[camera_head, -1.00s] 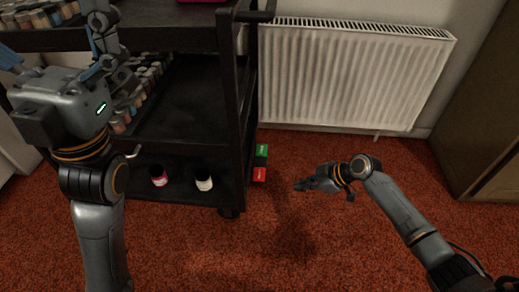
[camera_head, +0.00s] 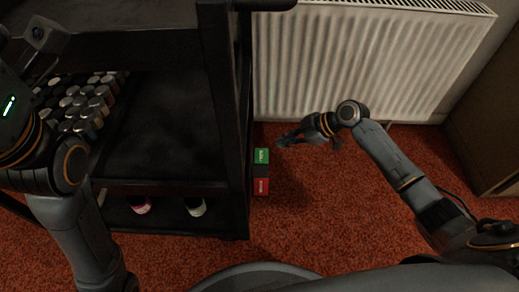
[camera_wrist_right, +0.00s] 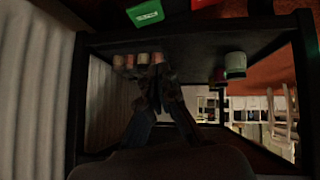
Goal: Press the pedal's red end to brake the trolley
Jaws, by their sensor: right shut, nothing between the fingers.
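The trolley (camera_head: 214,120) is a black shelved cart on the left in the head view. Its pedal sticks out low on its right side, with a green end (camera_head: 262,156) towards the radiator and a red end (camera_head: 261,186) nearer me. My right gripper (camera_head: 280,140) is shut and empty, just right of and above the green end in the picture, apart from the red end. In the right wrist view its closed fingers (camera_wrist_right: 158,88) point towards the trolley, and the green end (camera_wrist_right: 145,13) shows at the top. My left gripper (camera_head: 42,36) is only partly visible at the upper left.
A white radiator (camera_head: 345,65) stands on the wall behind the right gripper. A brown cabinet (camera_head: 490,140) is at the right. Several small jars (camera_head: 85,100) fill a shelf, with two bottles lower down. Red carpet (camera_head: 330,200) is clear right of the pedal.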

